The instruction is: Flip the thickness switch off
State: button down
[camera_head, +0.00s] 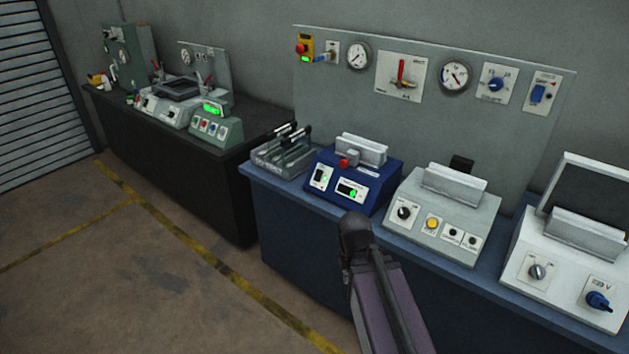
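The blue instrument (375,184) stands on the blue bench, with a red knob and a grey block on top. Its sloped front carries a white switch plate (320,177) with a dark rocker and a green light, at the left. To the right is a display panel (351,190) with a lit green readout. The labels are too small to read, so I cannot confirm which switch is the thickness one. My arm rises from the bottom centre, its dark joint in front of the bench below this instrument. I cannot make out my gripper's fingers.
A grey instrument (445,222) stands right of the blue one, and a white one (571,255) at the far right. A grey rack (283,158) is close on the left. A gauge panel (430,117) stands behind. The floor (150,280) at left is clear.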

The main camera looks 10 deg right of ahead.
aim_at(318, 174)
jog(key=k, duration=1.05)
jog(key=z, duration=0.35)
jog(key=i, duration=2.15)
jog(key=u, duration=0.65)
